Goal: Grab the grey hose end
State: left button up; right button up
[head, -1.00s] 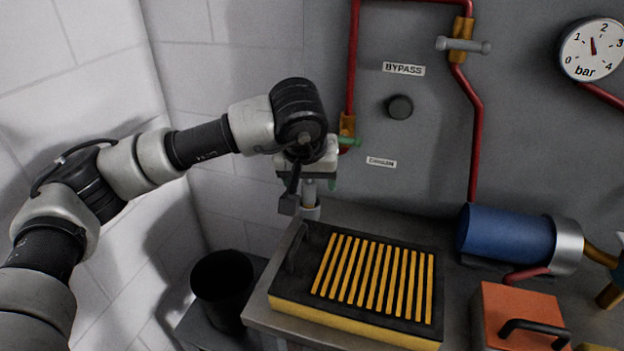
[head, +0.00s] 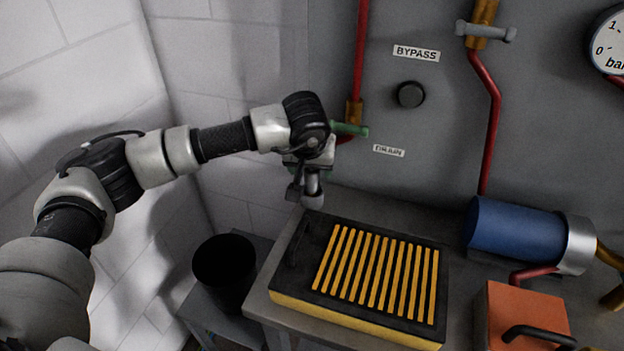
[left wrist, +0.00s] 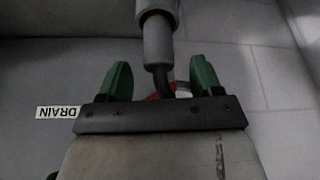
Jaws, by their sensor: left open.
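The grey hose end (head: 313,190) is a short grey cylinder hanging just below my left gripper in the head view. It also shows in the left wrist view (left wrist: 158,42) at top centre, with a dark bent piece running from it between the fingers. My left gripper (left wrist: 161,80) is open, its two green fingers apart on either side of that dark piece. I see no finger closed on the hose end, and contact cannot be told. In the head view my wrist hides most of the left gripper (head: 308,170). My right gripper is not in view.
A green valve lever (head: 350,129) is close beside my left wrist, above the DRAIN label (head: 388,151). A black and yellow grated tray (head: 280,287) lies on the bench below. A black bucket (head: 225,272) stands left, a blue cylinder (head: 510,230) and orange box (head: 530,305) right.

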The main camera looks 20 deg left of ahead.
pick_arm(q)
jog(key=shift+x, duration=0.85)
jog(key=c, duration=0.4)
jog(key=shift+r, duration=0.1)
jog(key=c, duration=0.6)
jog(key=shift+c, duration=0.2)
